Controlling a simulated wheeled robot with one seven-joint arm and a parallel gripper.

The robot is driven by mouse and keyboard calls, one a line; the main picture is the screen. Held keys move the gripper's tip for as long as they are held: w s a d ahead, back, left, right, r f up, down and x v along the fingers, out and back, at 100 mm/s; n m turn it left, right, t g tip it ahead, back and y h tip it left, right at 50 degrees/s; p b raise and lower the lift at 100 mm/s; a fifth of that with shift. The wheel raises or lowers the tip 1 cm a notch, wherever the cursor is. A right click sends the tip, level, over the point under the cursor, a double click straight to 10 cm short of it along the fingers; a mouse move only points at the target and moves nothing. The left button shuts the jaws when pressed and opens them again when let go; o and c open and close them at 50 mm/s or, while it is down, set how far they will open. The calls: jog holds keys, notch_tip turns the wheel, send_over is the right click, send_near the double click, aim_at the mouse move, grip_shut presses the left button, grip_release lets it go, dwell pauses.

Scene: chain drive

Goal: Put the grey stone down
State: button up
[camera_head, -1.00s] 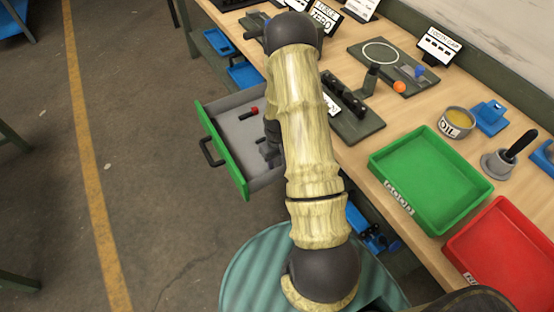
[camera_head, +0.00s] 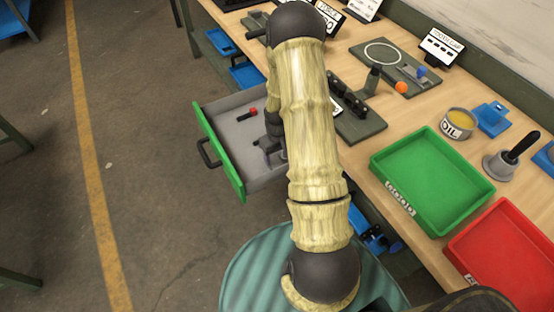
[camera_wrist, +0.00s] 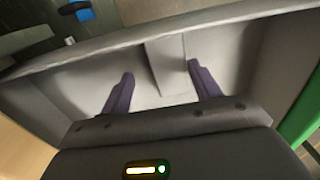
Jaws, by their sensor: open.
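In the head view my arm hides the drawer's right part and most of the gripper.
On the workbench to the right are a green tray (camera_head: 430,222), a red tray (camera_head: 500,285), an oil tin (camera_head: 459,123) and a fixture with an orange ball (camera_head: 401,87). The floor left of the drawer is clear.

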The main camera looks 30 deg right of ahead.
aim_at(278, 160)
notch_tip(278, 160, up, 9)
dwell(0.3)
dwell(0.5)
jog(key=s+a+r+t, duration=0.2)
jog(key=s+a+r, duration=1)
jog(key=a+r, duration=0.1)
jog(key=shift+a+r+t, duration=0.3)
jog(key=shift+a+r, duration=0.05)
jog(key=shift+r, duration=0.3)
jog(key=shift+d, duration=0.1)
